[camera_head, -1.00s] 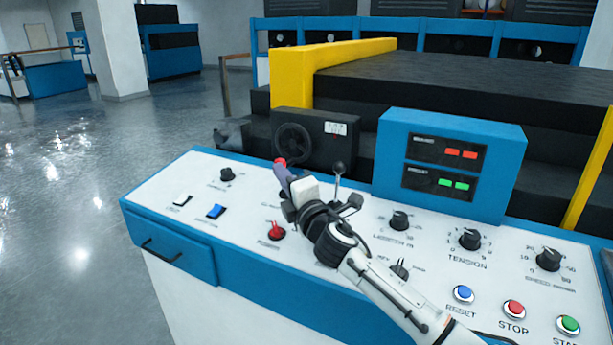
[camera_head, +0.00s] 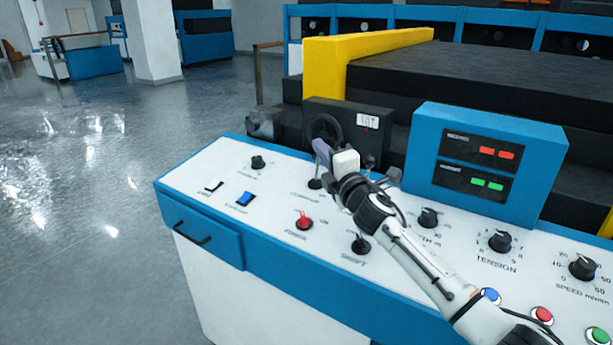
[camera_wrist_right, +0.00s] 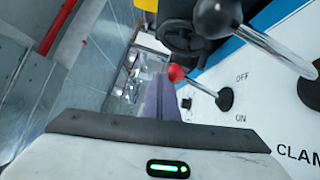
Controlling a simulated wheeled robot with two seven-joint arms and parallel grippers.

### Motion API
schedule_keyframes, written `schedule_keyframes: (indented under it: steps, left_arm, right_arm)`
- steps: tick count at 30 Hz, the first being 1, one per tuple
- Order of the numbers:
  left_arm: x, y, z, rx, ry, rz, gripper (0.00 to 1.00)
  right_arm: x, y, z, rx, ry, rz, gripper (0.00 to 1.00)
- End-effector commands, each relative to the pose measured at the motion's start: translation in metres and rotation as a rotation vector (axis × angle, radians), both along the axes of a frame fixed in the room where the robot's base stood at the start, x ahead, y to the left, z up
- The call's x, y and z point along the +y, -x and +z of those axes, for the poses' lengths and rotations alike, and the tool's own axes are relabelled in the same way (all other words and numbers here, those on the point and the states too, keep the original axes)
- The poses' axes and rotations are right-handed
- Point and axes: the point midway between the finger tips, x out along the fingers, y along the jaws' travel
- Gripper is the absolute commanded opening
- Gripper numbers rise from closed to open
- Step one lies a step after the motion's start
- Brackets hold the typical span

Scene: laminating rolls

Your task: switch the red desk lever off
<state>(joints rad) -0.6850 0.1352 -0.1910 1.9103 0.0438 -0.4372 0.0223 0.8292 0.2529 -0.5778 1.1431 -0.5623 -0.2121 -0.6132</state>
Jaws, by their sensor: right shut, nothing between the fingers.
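The red desk lever's ball (camera_wrist_right: 176,74) shows in the right wrist view, on a metal stem running to a black base (camera_wrist_right: 225,99) between the OFF and ON labels. The lever leans toward my fingers. In the head view its base (camera_head: 315,184) shows, and the ball is hidden behind my gripper. My right gripper (camera_head: 322,150) is shut and empty over the console. Its purple fingers (camera_wrist_right: 161,100) are right beside the red ball in the wrist view; I cannot tell whether they touch. My left gripper is not in view.
A black-ball lever (camera_wrist_right: 217,17) stands close by on the right. A red power switch (camera_head: 303,221), a black selector (camera_head: 360,243) and several dials share the console (camera_head: 225,175). A blue display box (camera_head: 480,165) and a black handwheel (camera_head: 326,127) stand behind.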

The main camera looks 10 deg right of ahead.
Motion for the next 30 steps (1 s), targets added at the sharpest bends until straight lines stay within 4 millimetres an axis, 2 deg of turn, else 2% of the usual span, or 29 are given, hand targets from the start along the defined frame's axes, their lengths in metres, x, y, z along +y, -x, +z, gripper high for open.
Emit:
schedule_keyframes:
  steps: [11,16,20,21,30]
  left_arm:
    - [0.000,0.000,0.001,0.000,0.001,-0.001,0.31]
    - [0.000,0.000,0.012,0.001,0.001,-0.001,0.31]
    - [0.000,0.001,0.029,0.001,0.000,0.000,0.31]
    - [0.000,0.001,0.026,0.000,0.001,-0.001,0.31]
    - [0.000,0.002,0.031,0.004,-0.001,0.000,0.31]
  right_arm:
    - [0.000,0.000,0.000,0.002,0.000,-0.001,0.00]
    - [0.014,0.008,0.008,0.003,-0.002,0.007,0.00]
    - [0.035,0.022,0.020,0.001,-0.003,0.018,0.00]
    - [0.029,0.028,0.017,-0.001,0.002,0.012,0.00]
    - [0.017,0.083,0.026,0.000,0.003,0.014,0.00]
